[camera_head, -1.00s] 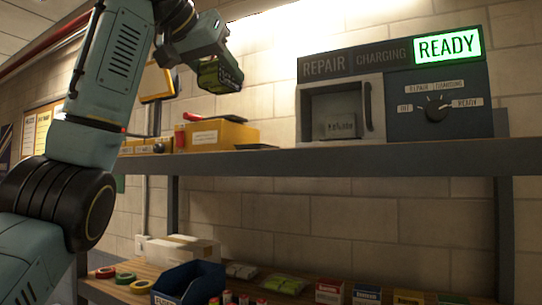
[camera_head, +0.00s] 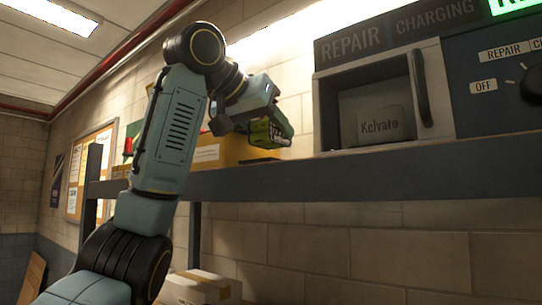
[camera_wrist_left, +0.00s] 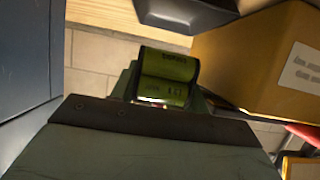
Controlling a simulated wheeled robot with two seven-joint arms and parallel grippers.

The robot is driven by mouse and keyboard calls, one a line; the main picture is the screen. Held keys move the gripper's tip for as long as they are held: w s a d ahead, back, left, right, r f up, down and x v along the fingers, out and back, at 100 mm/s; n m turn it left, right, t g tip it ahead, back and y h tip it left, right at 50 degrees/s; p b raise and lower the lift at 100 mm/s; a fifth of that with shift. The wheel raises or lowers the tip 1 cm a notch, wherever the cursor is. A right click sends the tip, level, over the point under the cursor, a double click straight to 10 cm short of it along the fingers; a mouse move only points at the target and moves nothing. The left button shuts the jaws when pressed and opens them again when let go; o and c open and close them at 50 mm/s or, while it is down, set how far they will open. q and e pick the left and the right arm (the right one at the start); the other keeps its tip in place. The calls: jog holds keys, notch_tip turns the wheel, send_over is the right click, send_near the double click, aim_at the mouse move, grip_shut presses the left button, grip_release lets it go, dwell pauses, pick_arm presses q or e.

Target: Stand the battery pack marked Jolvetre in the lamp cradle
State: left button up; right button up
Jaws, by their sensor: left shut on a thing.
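My left gripper (camera_head: 258,117) is shut on a green and black battery pack (camera_head: 274,131), held in front of the upper shelf beside the machine. The pack also shows in the left wrist view (camera_wrist_left: 168,75), between the fingers, with small dark lettering too unclear to read. I cannot tell whether it is the Jolvetre pack. A grey block marked Kelvato (camera_head: 380,124) sits inside the machine's open-fronted bay. I cannot make out a lamp cradle. My right gripper is not in view.
The machine (camera_head: 436,90) with the REPAIR and CHARGING signs stands on the dark upper shelf (camera_head: 350,176). A yellow box (camera_head: 212,152) is on the shelf behind my gripper. A cardboard box (camera_head: 205,287) is below. The shelf edge runs close under the held pack.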

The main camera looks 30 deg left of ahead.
aim_at(267, 146)
pick_arm(q)
notch_tip(267, 146, down, 3)
jog(key=shift+s+f+b, duration=0.1)
jog(key=shift+f+b, duration=0.1)
jog(key=shift+b, duration=0.1)
jog(key=shift+f, duration=0.35)
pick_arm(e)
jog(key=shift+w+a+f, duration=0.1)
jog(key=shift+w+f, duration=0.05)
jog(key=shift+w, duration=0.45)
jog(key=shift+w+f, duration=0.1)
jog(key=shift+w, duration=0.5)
pick_arm(q)
jog(key=shift+r, duration=0.1)
jog(key=shift+d, duration=0.1)
jog(key=o, duration=1.3)
jog(key=shift+f, duration=0.2)
jog(key=shift+c, duration=0.2)
jog(key=shift+r, duration=0.1)
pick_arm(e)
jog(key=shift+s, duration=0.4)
